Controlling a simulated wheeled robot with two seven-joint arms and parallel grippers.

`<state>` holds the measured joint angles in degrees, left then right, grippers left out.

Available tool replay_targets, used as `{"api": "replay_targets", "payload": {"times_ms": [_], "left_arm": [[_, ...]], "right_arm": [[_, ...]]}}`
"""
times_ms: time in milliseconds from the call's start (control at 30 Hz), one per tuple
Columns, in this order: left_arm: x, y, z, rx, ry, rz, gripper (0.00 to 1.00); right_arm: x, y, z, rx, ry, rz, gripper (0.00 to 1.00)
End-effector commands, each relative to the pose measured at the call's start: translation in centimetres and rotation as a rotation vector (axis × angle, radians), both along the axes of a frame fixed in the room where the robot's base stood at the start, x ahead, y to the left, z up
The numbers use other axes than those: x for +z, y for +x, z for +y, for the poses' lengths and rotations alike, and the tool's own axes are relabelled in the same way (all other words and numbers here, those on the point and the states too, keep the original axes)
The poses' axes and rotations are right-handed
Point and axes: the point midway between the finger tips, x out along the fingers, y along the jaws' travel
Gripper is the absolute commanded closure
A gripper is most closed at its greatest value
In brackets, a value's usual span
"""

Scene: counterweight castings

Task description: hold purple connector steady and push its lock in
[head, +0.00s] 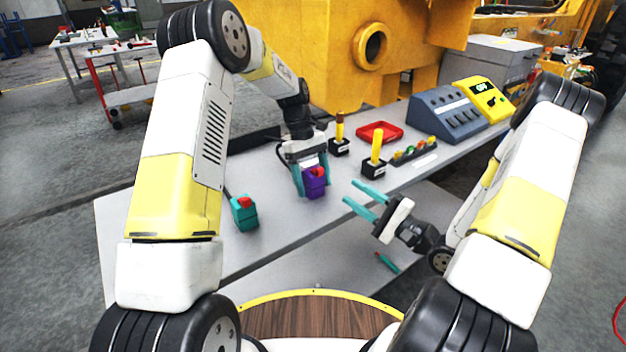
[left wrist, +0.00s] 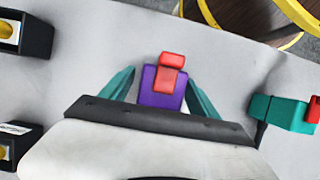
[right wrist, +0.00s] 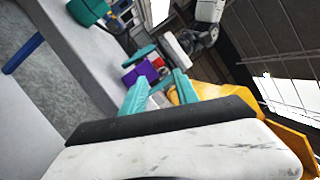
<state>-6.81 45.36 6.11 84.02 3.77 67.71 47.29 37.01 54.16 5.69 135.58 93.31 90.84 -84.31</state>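The purple connector (head: 315,187) stands on the grey table, with a red lock (head: 319,172) on top. In the left wrist view the purple body (left wrist: 158,90) sits between the teal fingers, and the red lock (left wrist: 171,72) protrudes beyond its edge. My left gripper (head: 312,182) is closed around the connector, a finger on each side. My right gripper (head: 362,199) is open and empty, to the right of the connector and apart from it. In the right wrist view the purple connector (right wrist: 135,76) and its red lock (right wrist: 158,62) show beyond the open fingers.
A teal connector (head: 244,213) with a red top stands to the left. Two posts in black bases, one yellow (head: 376,150), a red tray (head: 380,132), a button strip (head: 414,151) and a blue-grey switch box (head: 446,114) stand behind and right.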

Motion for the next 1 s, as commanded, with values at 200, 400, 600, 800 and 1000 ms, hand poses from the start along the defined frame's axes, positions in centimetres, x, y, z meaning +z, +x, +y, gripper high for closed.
{"api": "replay_targets", "payload": {"times_ms": [200, 400, 600, 800, 1000], "left_arm": [[0.0, 0.0, 0.0, 0.0, 0.0, 0.0, 0.74], [0.0, 0.0, 0.0, 0.0, -0.001, -0.001, 1.0], [0.1, 0.0, 0.0, 0.0, -0.001, -0.001, 1.0], [0.1, 0.0, 0.0, 0.0, -0.001, -0.001, 1.0], [0.1, 0.0, 0.0, 0.0, -0.001, -0.001, 1.0]], "right_arm": [[0.0, 0.0, 0.0, 0.0, 0.0, 0.0, 0.64], [0.0, 0.0, 0.0, 0.0, -0.001, -0.002, 0.73], [2.8, -0.3, 0.9, 0.075, -0.1, -0.176, 1.0], [8.1, -2.4, 3.0, 0.292, -0.458, -0.726, 1.0], [10.1, -3.6, 2.7, 0.56, -0.933, -1.393, 1.0]]}}
